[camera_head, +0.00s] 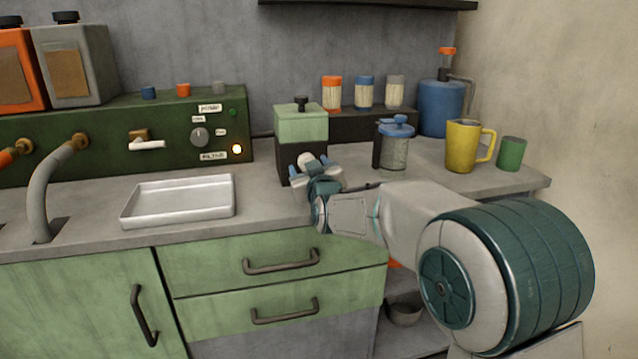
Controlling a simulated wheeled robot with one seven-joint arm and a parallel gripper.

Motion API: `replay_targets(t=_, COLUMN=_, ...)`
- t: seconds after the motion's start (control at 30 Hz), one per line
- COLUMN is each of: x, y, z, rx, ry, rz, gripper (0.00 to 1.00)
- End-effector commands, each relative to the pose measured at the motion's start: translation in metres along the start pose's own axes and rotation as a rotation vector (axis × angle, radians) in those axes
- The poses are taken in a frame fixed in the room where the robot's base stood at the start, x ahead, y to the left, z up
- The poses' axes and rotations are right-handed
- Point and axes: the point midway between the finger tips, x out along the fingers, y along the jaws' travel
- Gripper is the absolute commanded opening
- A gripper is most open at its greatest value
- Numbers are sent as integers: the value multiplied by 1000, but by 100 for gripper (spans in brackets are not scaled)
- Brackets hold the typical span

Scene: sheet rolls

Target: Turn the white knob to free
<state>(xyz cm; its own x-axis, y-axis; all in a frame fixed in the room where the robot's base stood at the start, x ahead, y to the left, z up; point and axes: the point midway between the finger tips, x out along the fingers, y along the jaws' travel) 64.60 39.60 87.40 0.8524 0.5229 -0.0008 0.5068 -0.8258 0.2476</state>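My gripper (310,170) is in front of a green and black box-shaped grinder (300,130), well right of the panel knob. A pale rounded piece shows between its blue-tipped fingers; I cannot tell whether it is a knob on the grinder or part of my gripper, nor whether the fingers touch it.
A white tray (180,219) lies on the counter (268,200) below the panel. A grey hose (42,195) is at left. A clear jar (394,150), yellow mug (462,147) and green cup (511,154) stand at right. A lit lamp (237,149) is on the panel.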

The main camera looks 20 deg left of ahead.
Motion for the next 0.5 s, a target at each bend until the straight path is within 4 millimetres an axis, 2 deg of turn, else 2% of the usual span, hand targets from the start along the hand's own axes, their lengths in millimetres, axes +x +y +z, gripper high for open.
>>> replay_targets(t=0.5, x=-93, y=0, z=-1, rx=0, ry=0, rz=0, gripper=61)
